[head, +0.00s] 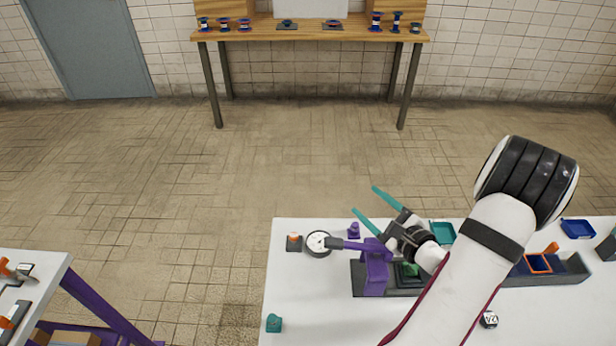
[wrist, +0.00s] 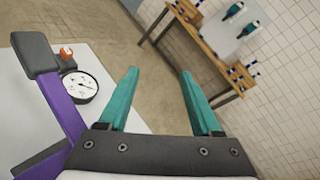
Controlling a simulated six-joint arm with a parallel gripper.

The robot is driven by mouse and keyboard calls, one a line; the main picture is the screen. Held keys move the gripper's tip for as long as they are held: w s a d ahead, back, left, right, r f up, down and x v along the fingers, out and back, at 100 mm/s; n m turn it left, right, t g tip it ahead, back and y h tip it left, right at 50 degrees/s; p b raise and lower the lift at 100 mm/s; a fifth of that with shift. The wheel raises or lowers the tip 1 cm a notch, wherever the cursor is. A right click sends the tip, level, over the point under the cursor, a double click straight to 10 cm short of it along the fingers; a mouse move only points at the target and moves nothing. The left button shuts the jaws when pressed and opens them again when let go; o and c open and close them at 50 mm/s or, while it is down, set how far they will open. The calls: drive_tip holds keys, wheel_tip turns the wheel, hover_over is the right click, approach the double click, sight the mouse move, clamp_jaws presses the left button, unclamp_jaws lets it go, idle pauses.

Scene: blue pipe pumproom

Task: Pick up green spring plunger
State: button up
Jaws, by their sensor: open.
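My gripper (head: 365,199) is open and empty, its two teal fingers held above the far edge of the white table. The fingers also show wide apart in the wrist view (wrist: 160,74), with only floor between them. A small green part (head: 411,269) sits in a dark holder below my wrist, partly hidden by the arm. A small teal block (head: 274,323) stands alone near the table's left edge. I cannot tell which of these is the green spring plunger. Neither is between the fingers.
A purple clamp (head: 374,272) with a dark handle stands left of my wrist. A round gauge (head: 319,250), an orange-topped part (head: 294,243) and a purple piece (head: 354,231) are nearby. A teal tray (head: 442,232) is to the right. The table's front left is mostly clear.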

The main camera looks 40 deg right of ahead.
sight(411, 269)
drive_tip(key=s+d+f+m+g+h, duration=0.3)
drive_tip(key=s+d+f+m+h, duration=0.15)
drive_tip(key=s, duration=0.35)
drive_tip(key=s+a+f+m+g, duration=0.1)
drive_tip(key=s+f+m, duration=0.1)
drive_tip(key=m, duration=0.1)
drive_tip(key=s+a+f+m+g+h, duration=0.1)
drive_tip(key=s+f+m, duration=0.1)
drive_tip(key=m, duration=0.1)
drive_tip(key=s+a+f+m+g+h, duration=0.1)
drive_tip(key=s+f+m, duration=0.1)
drive_tip(key=m, duration=0.1)
drive_tip(key=shift+a+m+g, duration=0.35)
drive_tip(key=shift+g, duration=0.05)
drive_tip(key=shift+m, duration=0.5)
drive_tip(key=x, duration=0.4)
drive_tip(key=shift+s+a+f, duration=0.15)
drive_tip(key=shift+f, duration=0.25)
drive_tip(key=shift+d, duration=0.2)
clamp_jaws()
